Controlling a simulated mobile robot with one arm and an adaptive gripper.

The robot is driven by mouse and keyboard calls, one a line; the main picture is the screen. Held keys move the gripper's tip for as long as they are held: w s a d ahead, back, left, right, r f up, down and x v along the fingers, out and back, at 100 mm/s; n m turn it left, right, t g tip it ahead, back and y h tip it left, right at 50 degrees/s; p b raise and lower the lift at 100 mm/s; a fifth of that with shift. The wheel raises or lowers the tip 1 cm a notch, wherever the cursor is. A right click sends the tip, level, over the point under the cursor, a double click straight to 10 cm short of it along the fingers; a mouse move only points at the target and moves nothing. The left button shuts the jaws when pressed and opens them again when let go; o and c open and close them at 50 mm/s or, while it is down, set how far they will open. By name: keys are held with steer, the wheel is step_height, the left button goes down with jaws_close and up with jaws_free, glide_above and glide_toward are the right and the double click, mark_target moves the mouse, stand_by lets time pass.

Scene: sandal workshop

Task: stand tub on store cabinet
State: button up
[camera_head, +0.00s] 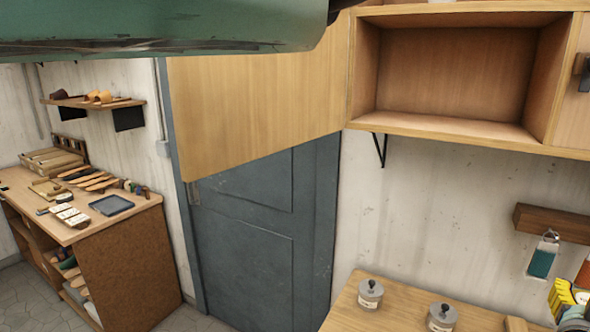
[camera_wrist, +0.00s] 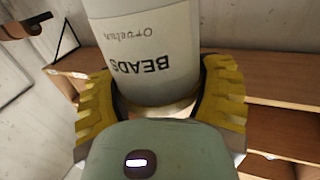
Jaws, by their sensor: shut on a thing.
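My gripper (camera_wrist: 158,95) has yellow ridged fingers on both sides of a pale grey tub (camera_wrist: 150,40). The fingers are shut on the tub. Its label reads BEADS and appears upside down in the wrist view; the tub's far end is cut off by the frame. A wooden wall cabinet (camera_head: 450,133) is at the upper right there, with an open, empty compartment. I cannot tell for sure whether it is the store cabinet. Wooden shelving (camera_wrist: 275,82) shows behind the gripper in the wrist view.
A wooden panel (camera_head: 260,95) left of the cabinet overlaps a grey door (camera_head: 255,235). Two grey lidded jars (camera_head: 370,292) (camera_head: 442,317) stand on a worktop (camera_head: 400,313) below. A workbench (camera_head: 125,245) with sandal parts stands at left. A wall shelf (camera_head: 95,102) hangs above it.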

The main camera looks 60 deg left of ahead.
steer(key=s+d+f+h+p, duration=0.1)
steer(key=s+d+f, duration=0.15)
steer(key=d, duration=0.25)
steer(key=s+r+p, duration=0.3)
steer(key=r+p, duration=0.4)
steer(key=p, duration=0.1)
steer(key=s+r+p, duration=0.4)
steer(key=r+p, duration=0.3)
steer(key=p, duration=0.1)
steer(key=shift+a+r+m, duration=0.25)
steer(key=shift+a+m, duration=0.1)
steer(key=shift+m, duration=0.05)
